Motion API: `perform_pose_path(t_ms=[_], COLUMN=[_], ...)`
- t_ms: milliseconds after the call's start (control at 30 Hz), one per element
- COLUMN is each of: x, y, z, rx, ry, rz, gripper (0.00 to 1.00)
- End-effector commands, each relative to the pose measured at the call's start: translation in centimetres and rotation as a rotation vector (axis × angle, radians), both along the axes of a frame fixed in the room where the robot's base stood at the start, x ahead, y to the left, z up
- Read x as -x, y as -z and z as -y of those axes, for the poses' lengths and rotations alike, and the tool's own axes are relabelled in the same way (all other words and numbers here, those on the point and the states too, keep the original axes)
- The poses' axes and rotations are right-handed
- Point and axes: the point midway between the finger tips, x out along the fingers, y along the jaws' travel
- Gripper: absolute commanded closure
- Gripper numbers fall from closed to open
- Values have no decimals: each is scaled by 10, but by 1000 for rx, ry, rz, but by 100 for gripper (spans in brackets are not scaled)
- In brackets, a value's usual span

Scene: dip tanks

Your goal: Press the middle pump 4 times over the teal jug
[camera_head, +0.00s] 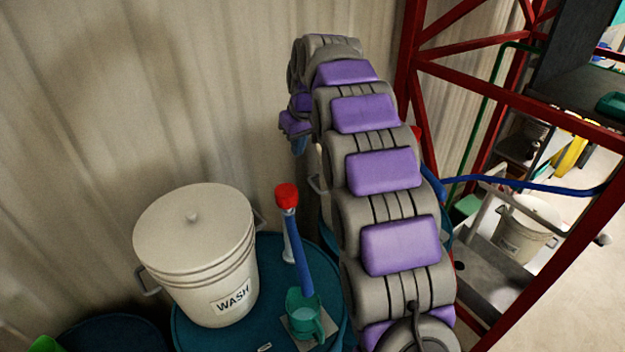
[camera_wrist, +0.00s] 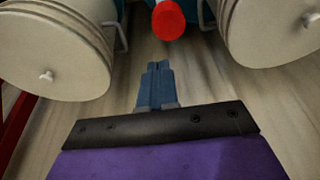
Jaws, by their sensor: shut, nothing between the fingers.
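A pump with a red top (camera_head: 287,197) stands right of the WASH bucket in the head view, its blue hose running down to the teal jug (camera_head: 303,312). This looks like the middle pump. A round red pump top (camera_wrist: 168,20), probably the same one, shows in the wrist view beyond my fingertips, apart from them in the picture. My gripper (camera_wrist: 158,66) is shut and empty, its blue fingers together. In the head view only a bit of my gripper (camera_head: 299,145) shows beside my arm, above and behind the pump top. The jug is outside the wrist view.
A white WASH bucket (camera_head: 196,250) stands on a teal drum (camera_head: 200,337). In the wrist view white buckets (camera_wrist: 55,50) and (camera_wrist: 270,30) flank the pump top. A corrugated wall (camera_head: 150,90) is behind; a red frame (camera_head: 410,100) stands right. My arm hides much.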

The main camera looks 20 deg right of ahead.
Motion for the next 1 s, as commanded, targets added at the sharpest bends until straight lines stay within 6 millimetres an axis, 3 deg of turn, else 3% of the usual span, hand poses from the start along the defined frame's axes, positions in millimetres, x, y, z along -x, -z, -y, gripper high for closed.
perform_pose_path(t_ms=[233,467,700,1000], x=[1,-2,-12,-25], y=[-1,9,49,103], z=[-16,-4,5,-17], rx=[10,1,-8,4], ry=[-3,-2,-1,-4], rz=[2,0,-4,-5], gripper=[100,100,100,100])
